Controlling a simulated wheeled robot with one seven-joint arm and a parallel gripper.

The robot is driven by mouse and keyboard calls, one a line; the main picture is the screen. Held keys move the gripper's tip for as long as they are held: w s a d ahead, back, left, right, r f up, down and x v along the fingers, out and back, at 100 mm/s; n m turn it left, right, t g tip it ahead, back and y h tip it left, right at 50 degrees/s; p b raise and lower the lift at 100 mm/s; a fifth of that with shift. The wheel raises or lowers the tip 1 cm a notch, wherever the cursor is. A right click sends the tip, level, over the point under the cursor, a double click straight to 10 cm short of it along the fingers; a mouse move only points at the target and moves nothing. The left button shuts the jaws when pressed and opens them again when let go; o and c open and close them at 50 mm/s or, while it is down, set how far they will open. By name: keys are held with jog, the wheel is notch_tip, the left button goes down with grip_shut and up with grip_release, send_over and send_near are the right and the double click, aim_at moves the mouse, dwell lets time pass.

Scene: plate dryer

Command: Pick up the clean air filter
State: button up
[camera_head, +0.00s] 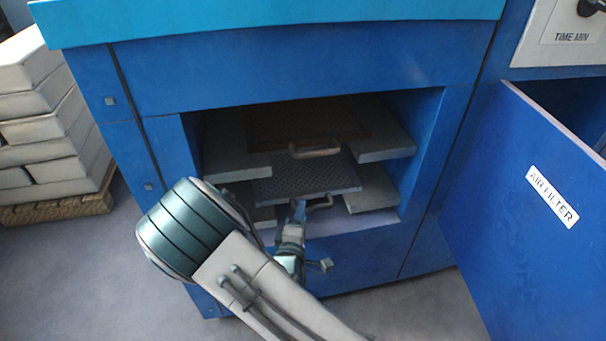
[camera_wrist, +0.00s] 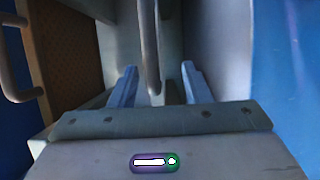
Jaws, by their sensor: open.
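Two filters with bar handles sit one above the other in the open blue cabinet bay. The lower, grey mesh filter (camera_head: 305,180) looks clean. The upper one (camera_head: 290,122) is brown and looks dirty; its brown face also shows at the left of the wrist view (camera_wrist: 62,40). My gripper (camera_head: 299,208) is open at the front of the lower filter. In the wrist view the lower filter's handle (camera_wrist: 149,50) lies between the two spread fingers (camera_wrist: 158,72), nearer the left one. No grip on it shows. In the head view my wrist partly hides the handle.
Grey side ledges (camera_head: 375,142) flank the filters at two levels inside the bay. A blue door labelled AIR FILTER (camera_head: 530,220) stands open at the right. Pale stacked blocks (camera_head: 45,130) stand at the far left. Floor is bare in front of the cabinet.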

aim_at(292, 180)
jog(key=w, duration=0.1)
jog(key=w+b, duration=0.1)
jog(key=w, duration=0.1)
jog(key=w+d+b, duration=0.1)
jog(key=w, duration=0.1)
jog(key=shift+w+r, duration=0.1)
jog(key=shift+r, duration=0.3)
grip_shut()
jog(key=shift+r, duration=0.1)
